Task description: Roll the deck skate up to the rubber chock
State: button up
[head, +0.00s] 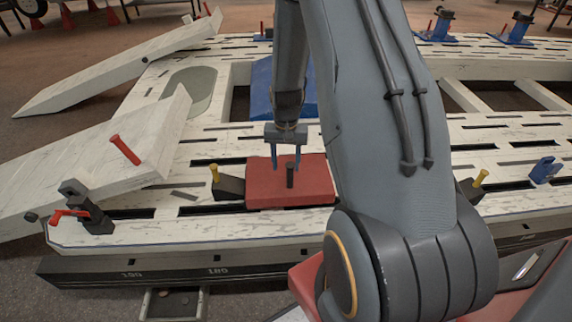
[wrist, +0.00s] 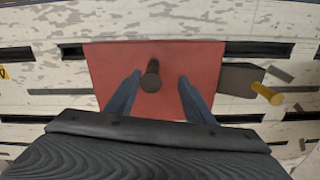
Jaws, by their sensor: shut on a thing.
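The deck skate is a flat red block (head: 318,181) with a dark upright post (head: 290,175), lying on the pale slotted bench deck. It also fills the middle of the wrist view (wrist: 110,80). My gripper (head: 285,160) points down with its two blue fingers on either side of the post, shut on it. The rubber chock, a dark block with a yellow peg (head: 231,188), sits at the skate's left side in the head view. In the wrist view the chock (wrist: 238,80) is at the skate's right edge, touching or nearly touching; I cannot tell which.
Another dark block with a yellow peg (head: 470,190) shows right of the skate, partly behind my arm. A red-handled clamp (head: 85,208) stands at the front left corner. Pale beams (head: 120,160) slope over the left end. A blue clamp (head: 543,170) stands at right.

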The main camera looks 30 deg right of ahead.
jog(key=shift+w+r, duration=0.15)
jog(key=shift+r, duration=0.1)
notch_tip(320, 180, up, 8)
jog(key=p, duration=0.6)
jog(key=shift+r, duration=0.25)
jog(key=shift+p, duration=0.4)
